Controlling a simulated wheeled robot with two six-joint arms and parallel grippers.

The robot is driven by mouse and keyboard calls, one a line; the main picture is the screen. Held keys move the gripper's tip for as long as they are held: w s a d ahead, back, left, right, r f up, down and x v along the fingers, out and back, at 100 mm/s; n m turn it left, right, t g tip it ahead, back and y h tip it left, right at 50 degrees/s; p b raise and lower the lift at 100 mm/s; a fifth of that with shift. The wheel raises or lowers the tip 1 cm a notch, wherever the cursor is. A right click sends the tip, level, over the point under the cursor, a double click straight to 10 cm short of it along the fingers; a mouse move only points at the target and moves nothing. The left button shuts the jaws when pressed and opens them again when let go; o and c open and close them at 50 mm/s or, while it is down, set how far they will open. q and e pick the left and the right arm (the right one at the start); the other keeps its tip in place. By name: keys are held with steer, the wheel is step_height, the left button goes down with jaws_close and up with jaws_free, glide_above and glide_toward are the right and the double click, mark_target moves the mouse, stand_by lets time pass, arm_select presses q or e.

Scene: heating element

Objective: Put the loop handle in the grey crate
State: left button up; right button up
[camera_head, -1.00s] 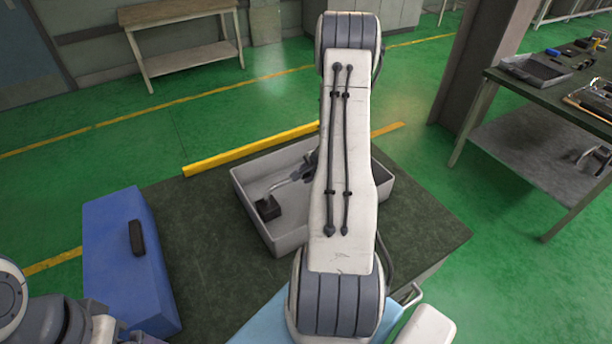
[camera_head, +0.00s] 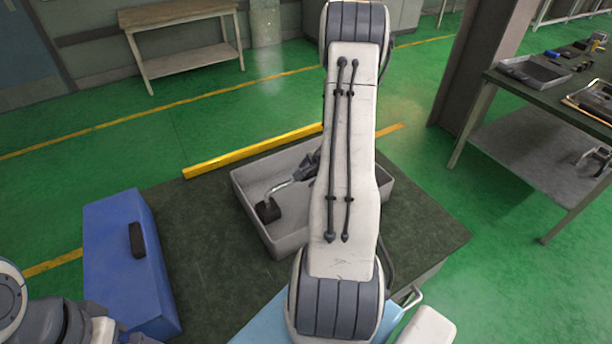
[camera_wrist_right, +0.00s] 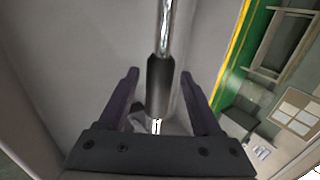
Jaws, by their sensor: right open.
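The loop handle (camera_head: 280,192), a bent shiny metal rod with a black block at one end, is inside the grey crate (camera_head: 285,241), in its left part. My right gripper (camera_head: 311,166) is low in the crate at the rod's far end, partly hidden by my right arm. In the right wrist view, the rod's black sleeve (camera_wrist_right: 160,86) runs between the two spread fingers of this gripper (camera_wrist_right: 158,85), with gaps on both sides. The crate's light grey inner surface (camera_wrist_right: 75,60) fills much of that view. My left gripper's fingers do not show.
The crate stands on a dark green-topped table (camera_head: 215,255). A blue box (camera_head: 105,245) with a black handle (camera_head: 137,239) stands at its left. A yellow bar (camera_head: 250,150) runs behind the crate. A tool bench (camera_head: 560,100) is at the far right.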

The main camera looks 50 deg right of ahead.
steer(key=p+v, duration=0.2)
steer(key=v, duration=0.7)
steer(key=shift+r, duration=0.1)
steer(key=w+a+r+n+g, duration=0.1)
steer(key=w+a+r+n, duration=0.2)
steer(key=a, duration=0.5)
steer(key=w+a+r+n, duration=0.1)
steer(key=a+r+n, duration=0.2)
steer(key=a+n, duration=0.35)
steer(key=w+a+r+n+g, duration=0.1)
steer(key=w+a+r+n, duration=0.2)
steer(key=a, duration=0.5)
steer(key=s+a+r+n+g+y, duration=0.1)
steer(key=s+a+r+n+g, duration=0.1)
steer(key=s+a+n, duration=0.6)
steer(key=s+a+r+n+g+y, duration=0.1)
steer(key=s+a+r+n, duration=0.3)
steer(key=s+a+n, duration=0.4)
steer(key=s+a+g, duration=0.1)
steer(key=s+a, duration=0.4)
steer(key=shift+a+g+y, duration=0.2)
steer(key=shift+g+y, duration=0.1)
steer(key=shift+y, duration=0.1)
